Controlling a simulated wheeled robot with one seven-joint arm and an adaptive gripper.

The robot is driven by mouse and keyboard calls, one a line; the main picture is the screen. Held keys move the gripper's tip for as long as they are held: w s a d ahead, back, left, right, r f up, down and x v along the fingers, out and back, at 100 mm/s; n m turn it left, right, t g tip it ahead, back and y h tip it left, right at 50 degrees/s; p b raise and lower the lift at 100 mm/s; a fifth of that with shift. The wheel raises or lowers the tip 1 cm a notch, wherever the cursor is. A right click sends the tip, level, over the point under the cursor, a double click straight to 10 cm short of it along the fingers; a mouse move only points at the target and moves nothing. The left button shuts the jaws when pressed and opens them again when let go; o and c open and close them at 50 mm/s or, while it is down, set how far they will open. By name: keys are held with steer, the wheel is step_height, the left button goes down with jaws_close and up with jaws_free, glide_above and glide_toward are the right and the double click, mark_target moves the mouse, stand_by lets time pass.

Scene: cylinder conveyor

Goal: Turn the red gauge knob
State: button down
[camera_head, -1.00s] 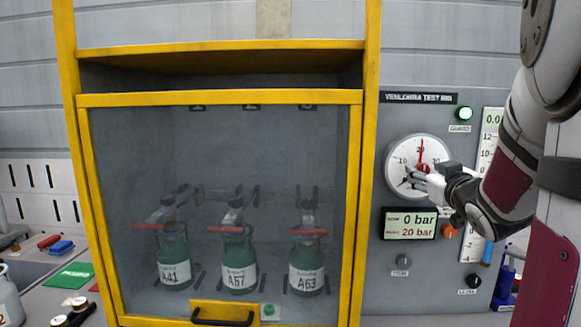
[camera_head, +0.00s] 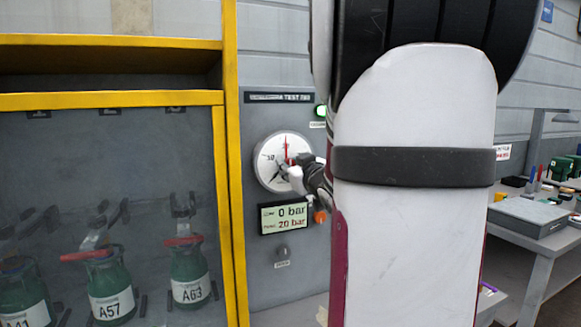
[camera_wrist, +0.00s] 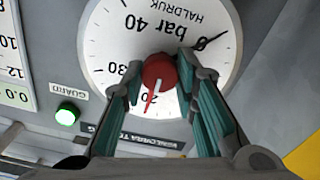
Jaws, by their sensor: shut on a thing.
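The white round gauge (camera_head: 283,162) is on the grey test panel, and it fills the top of the wrist view (camera_wrist: 110,45). The red gauge knob (camera_wrist: 160,70) sits at the dial's centre, with a red pointer near the 20 mark. A black needle points near 0. My gripper (camera_wrist: 160,85) has its teal-padded fingers on both sides of the knob and is shut on it. In the head view my gripper (camera_head: 298,175) is at the dial, and my arm hides part of the panel. The display (camera_head: 284,217) reads 0 bar and 20 bar.
A yellow-framed cabinet (camera_head: 228,190) with green bottles stands left of the panel. An orange knob (camera_head: 320,216) is beside the display. A green lamp (camera_wrist: 66,114) is lit by the GUARD label. A table (camera_head: 545,243) with items stands at the right.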

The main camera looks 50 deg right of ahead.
steer(key=n+b, duration=0.8)
steer(key=n, duration=0.3)
steer(key=shift+a+f+n+b, duration=0.1)
steer(key=shift+n+b, duration=0.2)
steer(key=shift+n, duration=0.3)
steer(key=c, duration=1.3)
jaws_free()
